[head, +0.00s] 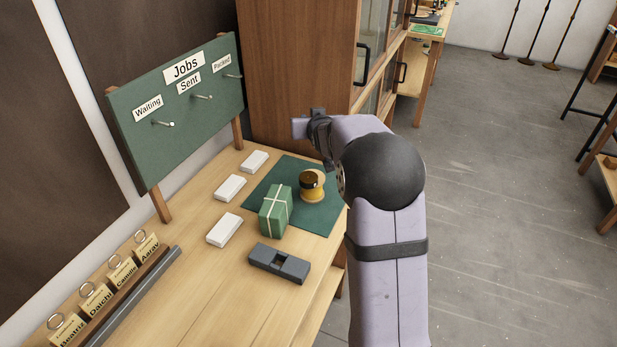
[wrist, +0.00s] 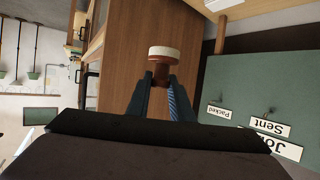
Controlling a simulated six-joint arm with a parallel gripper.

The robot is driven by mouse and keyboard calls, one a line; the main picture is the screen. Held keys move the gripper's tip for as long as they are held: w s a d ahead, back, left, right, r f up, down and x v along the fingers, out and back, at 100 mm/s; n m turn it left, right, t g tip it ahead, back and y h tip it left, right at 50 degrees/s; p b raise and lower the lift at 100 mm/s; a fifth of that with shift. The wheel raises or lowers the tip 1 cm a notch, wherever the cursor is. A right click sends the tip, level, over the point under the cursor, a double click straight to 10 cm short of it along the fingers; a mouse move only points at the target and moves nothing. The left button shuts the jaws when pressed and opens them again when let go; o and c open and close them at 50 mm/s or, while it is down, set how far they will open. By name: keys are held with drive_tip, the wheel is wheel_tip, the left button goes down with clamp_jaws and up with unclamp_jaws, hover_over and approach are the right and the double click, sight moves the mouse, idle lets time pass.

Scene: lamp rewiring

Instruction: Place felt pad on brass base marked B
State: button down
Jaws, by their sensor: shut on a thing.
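My gripper (wrist: 161,84) is shut on a small copper-brown piece with a wide cream disc (wrist: 165,52) at its far end. Its fingers stand on either side of the brown stem, and the piece is in the air before a wooden cabinet. In the head view my wrist is raised above the bench's right edge, and the fingers and held piece are hidden. A round gold-coloured thing with a dark top (head: 312,184) stands on a green mat (head: 318,222). I see no mark B, and cannot tell which thing is the felt pad or brass base.
A green parcel (head: 275,211) with pale string stands on the mat. Several white boxes (head: 224,229) and a dark grey block (head: 279,263) lie on the bench. A green Jobs board (head: 180,110) stands behind, and name tags (head: 95,297) line the front left. A wooden cabinet (head: 297,70) rises behind.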

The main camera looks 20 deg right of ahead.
drive_tip(key=shift+a+f, duration=0.4)
drive_tip(key=shift+f, duration=0.25)
drive_tip(key=f, duration=0.1)
drive_tip(key=s+f+y, duration=0.1)
drive_tip(key=shift+a+f+n, duration=0.25)
drive_tip(key=shift+f+n, duration=0.05)
drive_tip(key=shift+n, duration=0.1)
drive_tip(key=shift+f, duration=0.2)
drive_tip(key=p, duration=0.3)
hover_over(308, 177)
drive_tip(key=shift+d+f, duration=0.1)
drive_tip(key=shift+f, duration=4.9)
drive_tip(key=shift+f, duration=0.1)
